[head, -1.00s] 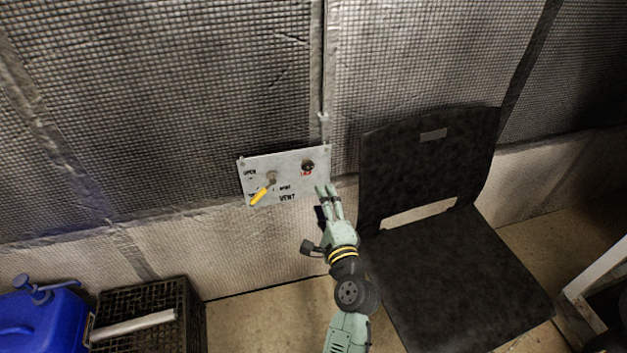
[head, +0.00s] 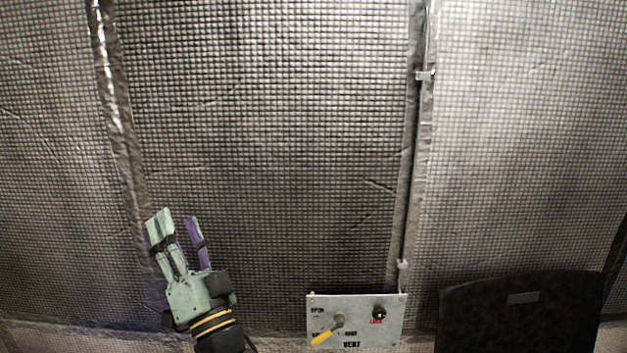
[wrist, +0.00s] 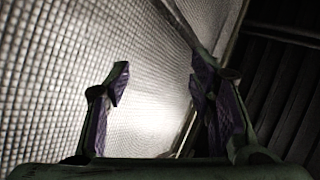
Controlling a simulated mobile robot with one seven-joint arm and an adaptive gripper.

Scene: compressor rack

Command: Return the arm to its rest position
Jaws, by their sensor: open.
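My gripper (head: 180,228) is at the lower left of the head view, in front of the quilted wall (head: 270,140). Its fingers point up and stand apart, with nothing between them. In the wrist view my gripper (wrist: 160,88) also shows open and empty, with purple pads on both fingers and the wall on the left. A grey vent panel (head: 357,310) with a yellow-handled lever (head: 323,337) and a dark knob (head: 379,313) is to the right of my gripper, apart from it. The lever handle points down and left.
A dark chair (head: 520,315) stands at the lower right. A thin pipe (head: 412,180) runs up the wall above the panel. In the wrist view dark slatted structure (wrist: 285,85) fills the right side. The wall between my gripper and the panel is clear.

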